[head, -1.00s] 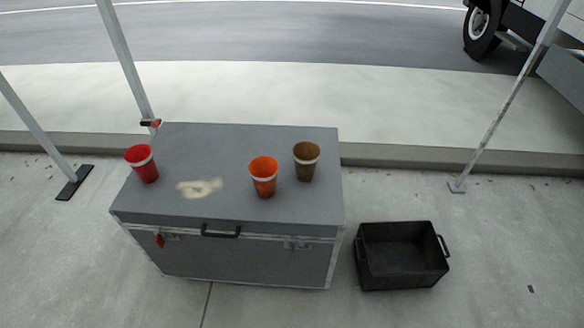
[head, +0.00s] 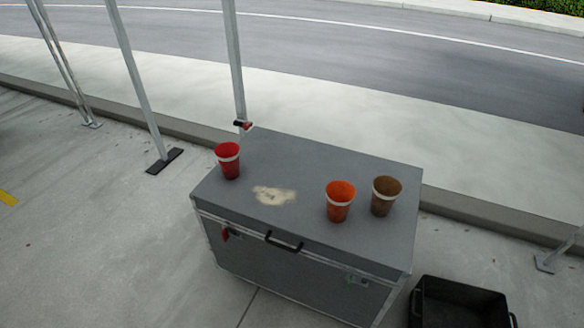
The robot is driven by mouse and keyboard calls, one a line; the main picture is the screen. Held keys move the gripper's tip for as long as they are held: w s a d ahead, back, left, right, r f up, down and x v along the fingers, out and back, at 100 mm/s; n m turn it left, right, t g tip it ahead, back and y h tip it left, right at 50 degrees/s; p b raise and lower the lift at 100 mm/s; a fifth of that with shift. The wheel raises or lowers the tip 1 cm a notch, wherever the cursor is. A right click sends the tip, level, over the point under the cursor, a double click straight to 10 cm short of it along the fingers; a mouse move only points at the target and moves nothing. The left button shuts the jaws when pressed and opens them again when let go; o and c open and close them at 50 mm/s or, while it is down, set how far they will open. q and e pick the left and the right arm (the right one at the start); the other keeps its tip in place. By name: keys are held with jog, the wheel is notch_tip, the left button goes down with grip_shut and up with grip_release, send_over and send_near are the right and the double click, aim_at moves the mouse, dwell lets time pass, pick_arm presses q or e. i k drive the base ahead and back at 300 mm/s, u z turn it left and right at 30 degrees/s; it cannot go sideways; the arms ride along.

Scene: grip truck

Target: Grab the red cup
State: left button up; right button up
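The red cup (head: 229,165) has a pale band near its rim. It stands upright near the left edge of the top of a grey case (head: 310,165). An orange cup (head: 339,203) with a similar band stands upright toward the right front of the case. A brown cup (head: 384,198) stands upright just right of the orange one. Neither of my grippers shows in the head view.
A pale stain (head: 273,196) marks the case top between the red and orange cups. A black crate (head: 427,318) sits on the ground at the lower right, cut off by the frame. Metal poles (head: 235,70) stand behind and left of the case. Open pavement (head: 110,245) lies to the left.

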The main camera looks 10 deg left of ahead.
aim_at(228, 153)
jog(key=u, duration=0.7)
